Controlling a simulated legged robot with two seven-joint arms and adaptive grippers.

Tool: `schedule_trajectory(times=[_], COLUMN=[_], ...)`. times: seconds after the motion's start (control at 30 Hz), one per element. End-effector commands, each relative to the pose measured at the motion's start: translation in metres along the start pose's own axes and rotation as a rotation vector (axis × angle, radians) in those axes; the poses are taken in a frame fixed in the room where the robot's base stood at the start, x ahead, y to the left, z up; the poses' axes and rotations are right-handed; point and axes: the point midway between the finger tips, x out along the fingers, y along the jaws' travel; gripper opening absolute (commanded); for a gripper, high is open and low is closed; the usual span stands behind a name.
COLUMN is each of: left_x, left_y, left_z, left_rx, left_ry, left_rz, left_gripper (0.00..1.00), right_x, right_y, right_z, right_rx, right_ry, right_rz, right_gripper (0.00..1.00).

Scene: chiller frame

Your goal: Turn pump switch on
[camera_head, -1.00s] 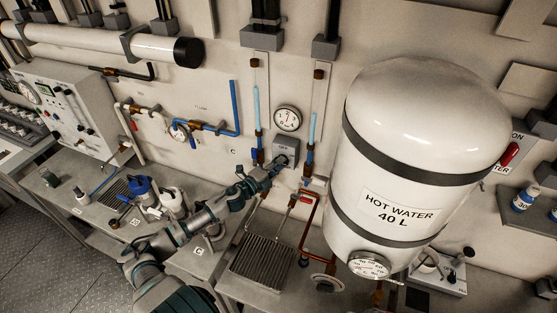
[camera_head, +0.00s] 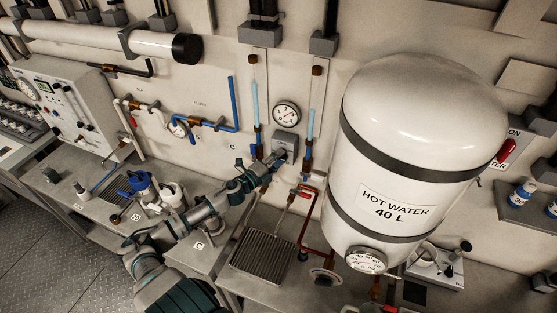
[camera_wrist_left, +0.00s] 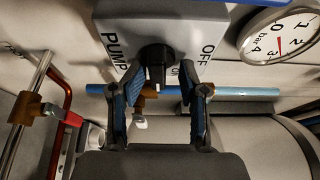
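The pump switch box (camera_head: 285,145) is a grey box on the wall below a round gauge. In the left wrist view the grey box (camera_wrist_left: 185,38) carries the words PUMP and OFF, and a black rotary knob (camera_wrist_left: 157,62) sits at its lower edge. My left gripper (camera_head: 268,164) is just below and left of the box in the head view. In the left wrist view its two blue-padded fingers (camera_wrist_left: 162,78) are spread, one on each side of the knob, with visible gaps. Nothing is held. My right gripper is not in view.
A round pressure gauge (camera_head: 286,114) hangs just above the box. Thin vertical tubes flank it. The large white hot water tank (camera_head: 420,130) stands to the right. A red-handled valve (camera_wrist_left: 72,119) shows at left in the wrist view. A ribbed drain grille (camera_head: 263,256) lies below.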

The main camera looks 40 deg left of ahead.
Motion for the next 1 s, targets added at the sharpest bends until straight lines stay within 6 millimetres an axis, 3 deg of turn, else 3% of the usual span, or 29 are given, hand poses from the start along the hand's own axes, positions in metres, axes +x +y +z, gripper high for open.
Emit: schedule_trajectory(times=[0.17,0.33,0.8,1.0], left_x=[-0.001,-0.015,-0.097,-0.116], left_y=[0.001,0.004,0.003,0.002], left_z=[0.0,-0.002,-0.003,-0.002], left_rx=[-0.002,-0.004,-0.002,0.0], left_ry=[0.0,0.003,0.001,0.002], left_rz=[0.002,0.005,0.005,0.002], left_gripper=[0.42,0.42,0.42,0.42], right_x=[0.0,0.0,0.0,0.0], right_y=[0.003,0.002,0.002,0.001], right_z=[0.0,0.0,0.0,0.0], right_rx=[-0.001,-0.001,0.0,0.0], right_ry=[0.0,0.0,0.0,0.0], right_rz=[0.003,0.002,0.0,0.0], right_gripper=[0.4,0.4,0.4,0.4])
